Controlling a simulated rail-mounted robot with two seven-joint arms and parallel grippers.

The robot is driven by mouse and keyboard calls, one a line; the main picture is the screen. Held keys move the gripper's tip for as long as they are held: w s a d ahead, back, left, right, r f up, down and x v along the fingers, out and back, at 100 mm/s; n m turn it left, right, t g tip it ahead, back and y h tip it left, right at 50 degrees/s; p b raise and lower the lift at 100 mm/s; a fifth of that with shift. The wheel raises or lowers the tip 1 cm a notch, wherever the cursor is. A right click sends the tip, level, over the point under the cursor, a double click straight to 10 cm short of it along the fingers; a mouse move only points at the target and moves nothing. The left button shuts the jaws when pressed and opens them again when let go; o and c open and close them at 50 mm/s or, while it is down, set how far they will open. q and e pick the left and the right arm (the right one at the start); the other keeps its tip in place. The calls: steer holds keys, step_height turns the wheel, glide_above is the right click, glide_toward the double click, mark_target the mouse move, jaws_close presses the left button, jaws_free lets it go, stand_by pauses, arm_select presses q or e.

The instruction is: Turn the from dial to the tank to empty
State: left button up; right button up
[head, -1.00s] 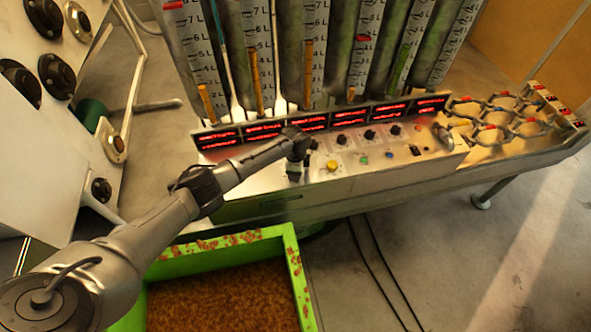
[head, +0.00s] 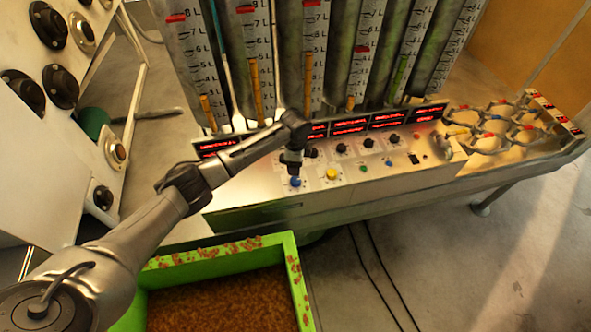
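A metal control panel (head: 440,170) carries a row of black dials: one right beside my gripper (head: 311,152), then others further right (head: 341,148), (head: 367,142), (head: 395,138). Their labels are too small to read, so I cannot tell which is the from dial. My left gripper (head: 291,170) points down over the panel's left part, just above and behind a blue knob (head: 295,182) and left of the nearest black dial. Whether its fingers are open or shut is too small to tell. Several upright tanks with litre scales (head: 313,50) stand behind the panel. My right gripper is out of view.
Red-lit displays (head: 390,119) line the panel's back edge, partly hidden by my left arm. A yellow button (head: 331,174) sits right of the blue knob. A green bin (head: 290,255) of brown material stands in front. A knobbed cabinet (head: 65,150) stands at left.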

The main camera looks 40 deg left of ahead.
arm_select(q)
steer(key=shift+r, duration=2)
